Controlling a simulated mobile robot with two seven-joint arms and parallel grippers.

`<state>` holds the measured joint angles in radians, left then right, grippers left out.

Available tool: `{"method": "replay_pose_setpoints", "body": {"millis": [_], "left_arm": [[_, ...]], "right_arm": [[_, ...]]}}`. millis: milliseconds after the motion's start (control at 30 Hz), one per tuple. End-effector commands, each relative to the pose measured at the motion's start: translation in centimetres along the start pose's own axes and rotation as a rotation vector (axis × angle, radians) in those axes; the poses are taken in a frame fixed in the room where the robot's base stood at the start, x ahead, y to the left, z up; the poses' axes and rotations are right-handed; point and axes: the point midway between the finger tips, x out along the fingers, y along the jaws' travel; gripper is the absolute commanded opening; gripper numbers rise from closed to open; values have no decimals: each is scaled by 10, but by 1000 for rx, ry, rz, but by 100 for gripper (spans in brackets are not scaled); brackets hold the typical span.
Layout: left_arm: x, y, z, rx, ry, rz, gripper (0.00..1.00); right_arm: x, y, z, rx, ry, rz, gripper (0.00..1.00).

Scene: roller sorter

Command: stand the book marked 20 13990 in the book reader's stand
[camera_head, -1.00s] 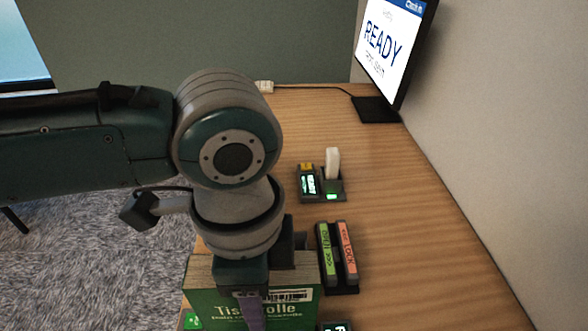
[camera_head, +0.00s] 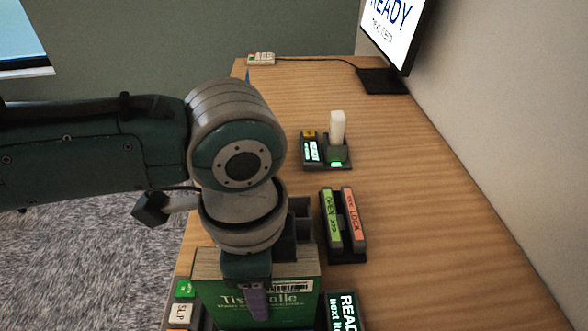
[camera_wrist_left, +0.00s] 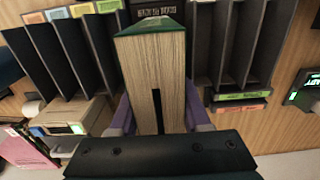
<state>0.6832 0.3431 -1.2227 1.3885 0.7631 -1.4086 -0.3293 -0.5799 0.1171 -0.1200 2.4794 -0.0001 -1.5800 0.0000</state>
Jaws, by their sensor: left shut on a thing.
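A thick green book (camera_head: 285,309) with a white barcode label is held upright by my left gripper (camera_head: 258,290) at the bottom of the head view. Its title is partly covered by a purple finger, and I cannot read the number on its label. In the left wrist view the book (camera_wrist_left: 158,62) shows its page edges, with the purple fingers of my left gripper (camera_wrist_left: 160,118) shut on both sides. A dark display reading "READY" (camera_head: 343,312) stands right of the book. I cannot make out the reader's stand clearly. My right gripper is not in view.
Dark upright dividers (camera_wrist_left: 240,45) stand on both sides of the book in the wrist view. A green and red lock holder (camera_head: 344,225) and a small lit device with a white block (camera_head: 337,128) sit on the wooden desk (camera_head: 420,220). A monitor (camera_head: 398,30) stands behind.

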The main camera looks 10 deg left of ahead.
Motion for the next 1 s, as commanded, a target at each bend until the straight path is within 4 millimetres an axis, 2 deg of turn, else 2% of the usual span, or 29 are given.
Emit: {"method": "replay_pose_setpoints", "body": {"millis": [333, 933, 967, 1000], "left_arm": [[0, 0, -1, 0, 2, -1, 0], [11, 0, -1, 0, 2, -1, 0], [11, 0, -1, 0, 2, -1, 48], [11, 0, -1, 1, 2, -1, 53]], "right_arm": [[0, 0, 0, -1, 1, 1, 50], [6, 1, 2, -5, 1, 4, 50], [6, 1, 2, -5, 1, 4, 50], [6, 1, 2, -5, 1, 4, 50]]}}
